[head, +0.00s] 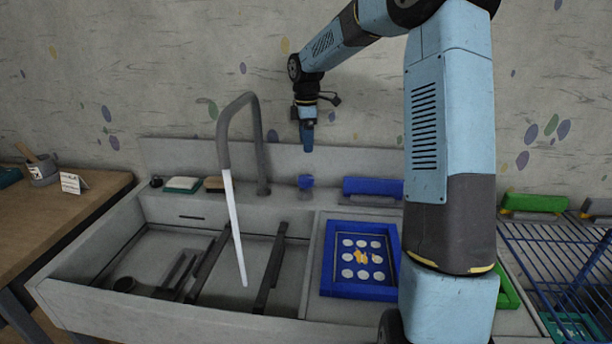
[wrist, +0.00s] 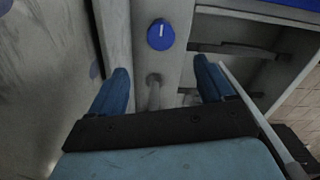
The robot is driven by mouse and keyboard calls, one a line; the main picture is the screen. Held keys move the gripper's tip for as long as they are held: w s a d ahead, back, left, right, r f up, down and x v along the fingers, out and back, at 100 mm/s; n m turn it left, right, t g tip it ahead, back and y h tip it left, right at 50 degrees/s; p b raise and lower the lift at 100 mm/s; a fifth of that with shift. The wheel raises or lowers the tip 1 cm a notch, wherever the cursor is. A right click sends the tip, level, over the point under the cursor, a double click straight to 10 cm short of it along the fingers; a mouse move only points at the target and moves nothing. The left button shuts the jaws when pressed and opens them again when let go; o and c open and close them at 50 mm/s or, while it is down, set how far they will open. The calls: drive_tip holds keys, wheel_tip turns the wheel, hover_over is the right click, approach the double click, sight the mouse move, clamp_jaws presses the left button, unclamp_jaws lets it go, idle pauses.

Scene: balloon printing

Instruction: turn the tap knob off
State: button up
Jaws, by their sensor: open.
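The tap knob (head: 306,182) is a small blue knob on the sink's back ledge, right of the tap. In the wrist view the knob (wrist: 161,34) is a blue disc with a white mark, lying beyond my fingertips. The grey tap (head: 262,150) arches over the basin, and a white stream of water (head: 234,230) runs from its spout. My gripper (head: 307,150) points down above the knob, apart from it. Its two blue fingers are spread with nothing between them in the wrist view (wrist: 166,82).
A blue frame with white circles (head: 326,270) lies on the sink's right side. A blue block (head: 372,187) stands on the ledge right of the knob. A sponge (head: 183,184) lies at the ledge's left. A blue wire rack (head: 550,262) is at the far right. The wall is close behind.

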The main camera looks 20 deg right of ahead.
sight(306, 177)
wheel_tip(306, 177, down, 13)
drive_tip(key=shift+r, duration=0.1)
idle(0.4)
drive_tip(key=shift+c, duration=0.4)
drive_tip(key=c, duration=1)
drive_tip(key=shift+o, duration=0.2)
